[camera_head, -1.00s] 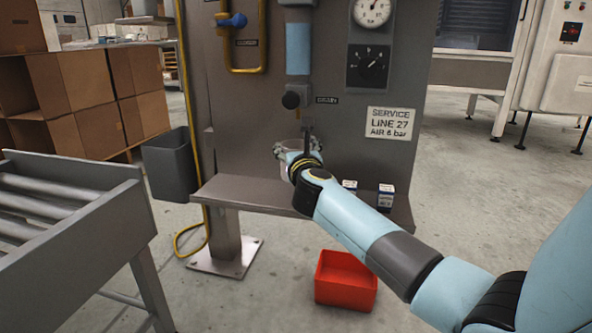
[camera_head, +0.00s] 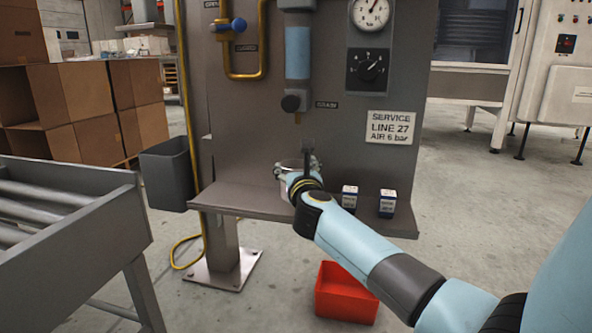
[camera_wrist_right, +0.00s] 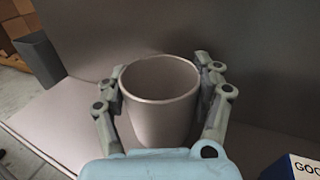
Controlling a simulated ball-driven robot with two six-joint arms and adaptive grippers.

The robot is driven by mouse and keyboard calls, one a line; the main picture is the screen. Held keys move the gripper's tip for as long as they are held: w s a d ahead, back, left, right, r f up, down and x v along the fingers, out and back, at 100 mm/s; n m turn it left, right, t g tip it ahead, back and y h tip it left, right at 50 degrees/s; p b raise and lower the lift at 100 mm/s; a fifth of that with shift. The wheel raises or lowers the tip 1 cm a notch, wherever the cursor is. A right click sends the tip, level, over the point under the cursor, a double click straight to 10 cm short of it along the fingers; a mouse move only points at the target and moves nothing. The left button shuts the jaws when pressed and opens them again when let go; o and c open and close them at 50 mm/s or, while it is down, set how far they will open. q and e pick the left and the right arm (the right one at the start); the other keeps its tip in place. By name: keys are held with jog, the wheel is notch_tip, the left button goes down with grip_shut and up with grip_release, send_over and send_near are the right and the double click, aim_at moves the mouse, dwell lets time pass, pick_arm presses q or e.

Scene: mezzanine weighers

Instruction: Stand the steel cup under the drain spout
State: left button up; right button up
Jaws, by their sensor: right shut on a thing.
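The steel cup (camera_wrist_right: 162,110) stands upright between the fingers of my right gripper (camera_wrist_right: 165,88) in the wrist view, one finger on each side. In the head view the right gripper (camera_head: 299,164) and the cup (camera_head: 286,184) are at the grey shelf (camera_head: 245,197), with the cup mostly hidden by my wrist. I cannot tell whether the cup's base touches the shelf. My left gripper is not in view.
Two small boxes (camera_head: 349,196) (camera_head: 387,203) stand on the shelf right of my gripper. A grey bin (camera_head: 167,174) hangs at the panel's left side. A red crate (camera_head: 345,292) is on the floor below. A roller conveyor (camera_head: 70,235) is at left.

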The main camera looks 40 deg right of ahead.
jog(key=shift+f, duration=0.1)
jog(key=o, duration=1.4)
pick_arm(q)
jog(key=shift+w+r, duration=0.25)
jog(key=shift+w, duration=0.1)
